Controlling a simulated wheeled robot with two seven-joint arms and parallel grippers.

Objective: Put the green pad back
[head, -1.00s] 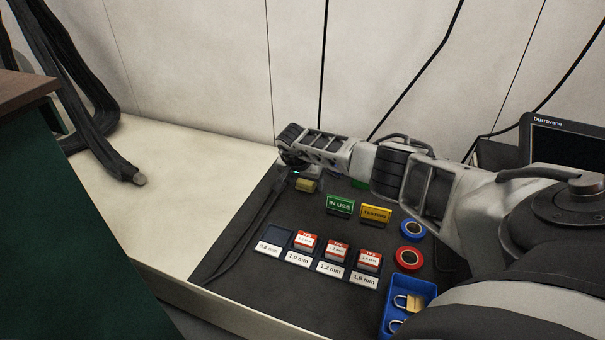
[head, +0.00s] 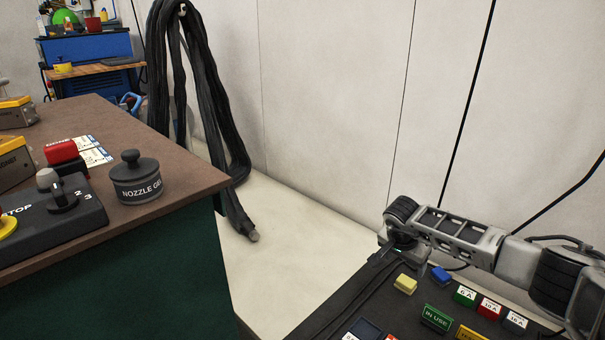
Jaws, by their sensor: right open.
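My right gripper (head: 393,252) is at the back left corner of the dark mat (head: 330,318), low over it and pointing down. It is open; its fingertips are small and partly hidden by the wrist. A yellow block (head: 405,285) and a blue block (head: 442,275) lie on the mat to its right, apart from it. I cannot make out a plain green pad for certain. Green things on the mat are a block labelled 6 A (head: 466,295) and an IN USE sign (head: 437,318). My left gripper is not in view.
A red block (head: 489,307) and a grey block (head: 516,320) stand beside the green block. A brown-topped bench (head: 120,215) with a nozzle gel pot (head: 136,180) is at left. Black cables (head: 205,100) hang by the wall.

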